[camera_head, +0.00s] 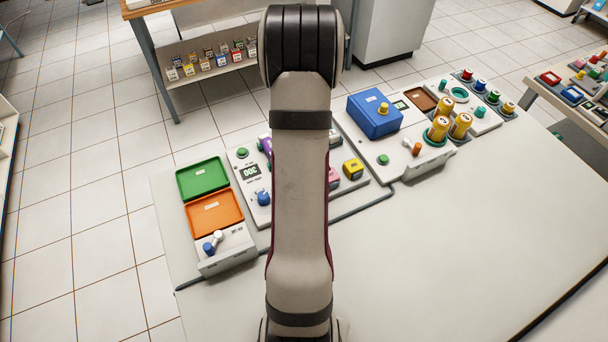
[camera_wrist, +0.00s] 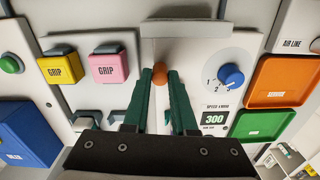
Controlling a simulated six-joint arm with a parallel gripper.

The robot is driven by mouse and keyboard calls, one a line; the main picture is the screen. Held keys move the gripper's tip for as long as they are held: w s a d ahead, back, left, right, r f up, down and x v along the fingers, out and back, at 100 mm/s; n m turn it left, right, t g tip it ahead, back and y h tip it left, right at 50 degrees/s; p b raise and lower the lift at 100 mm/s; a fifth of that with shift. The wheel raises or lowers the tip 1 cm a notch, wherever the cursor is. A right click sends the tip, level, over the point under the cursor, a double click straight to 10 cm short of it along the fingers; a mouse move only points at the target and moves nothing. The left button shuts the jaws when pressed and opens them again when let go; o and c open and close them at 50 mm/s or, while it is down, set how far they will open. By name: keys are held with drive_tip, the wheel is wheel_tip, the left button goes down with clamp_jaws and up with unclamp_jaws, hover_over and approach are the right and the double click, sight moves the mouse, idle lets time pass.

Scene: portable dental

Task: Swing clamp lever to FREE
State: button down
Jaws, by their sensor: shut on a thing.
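An orange ball knob (camera_wrist: 159,76), which looks like the clamp lever's end, stands at the middle of the wrist view. My gripper (camera_wrist: 162,84) has its dark green fingers on either side of this knob and is shut on it. The rest of the lever is hidden or hard to make out, and I cannot read a FREE mark. In the head view my arm covers the gripper and the knob.
A blue dial (camera_wrist: 231,76) and a 300 display (camera_wrist: 214,118) sit right of the gripper. Yellow (camera_wrist: 59,68) and pink (camera_wrist: 108,68) GRIP blocks sit left. In the head view, green (camera_head: 203,177) and orange (camera_head: 214,213) trays stand left; a blue box (camera_head: 374,116) stands right.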

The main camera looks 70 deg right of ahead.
drive_tip(key=c, duration=0.7)
unclamp_jaws()
wheel_tip(320, 180, up, 16)
drive_tip(key=shift+f, duration=0.1)
drive_tip(key=w+a+r+n, duration=0.15)
drive_tip(key=w+a, duration=0.35)
drive_tip(key=a, duration=0.6)
drive_tip(key=w+a+r+n, duration=0.15)
drive_tip(key=w+a, duration=0.35)
drive_tip(key=a, duration=0.6)
drive_tip(key=shift+n+y, duration=0.8)
drive_tip(key=shift+y, duration=0.1)
drive_tip(key=s+a, duration=0.3)
drive_tip(key=a, duration=0.2)
drive_tip(key=s+a+f, duration=0.1)
drive_tip(key=s+a, duration=0.2)
drive_tip(key=a, duration=0.3)
drive_tip(key=s+a, duration=0.3)
drive_tip(key=a, duration=0.3)
drive_tip(key=shift+f, duration=0.2)
